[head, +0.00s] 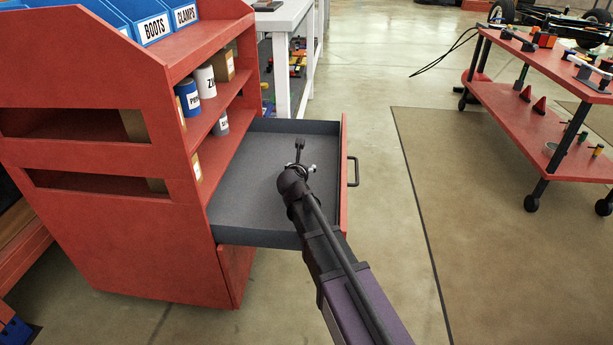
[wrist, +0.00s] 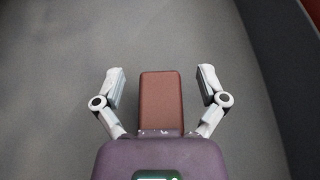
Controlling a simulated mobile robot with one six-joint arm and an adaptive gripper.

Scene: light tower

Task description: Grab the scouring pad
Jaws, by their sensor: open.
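The scouring pad (wrist: 161,101) is a reddish-brown block lying on the grey floor of the open drawer (head: 257,150). In the wrist view it sits between the two fingers of my gripper (wrist: 162,90), with a gap on either side. The fingers are open and spread, and I see no contact with the pad. The near end of the pad is hidden by the gripper body. In the head view my gripper (head: 299,158) is over the drawer, and my arm hides the pad there.
The drawer belongs to a red cabinet (head: 110,240) with cans and boxes on its shelves. The drawer's red front has a black handle (head: 353,171). A red cart (head: 540,110) stands at the right. Open floor lies between them.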

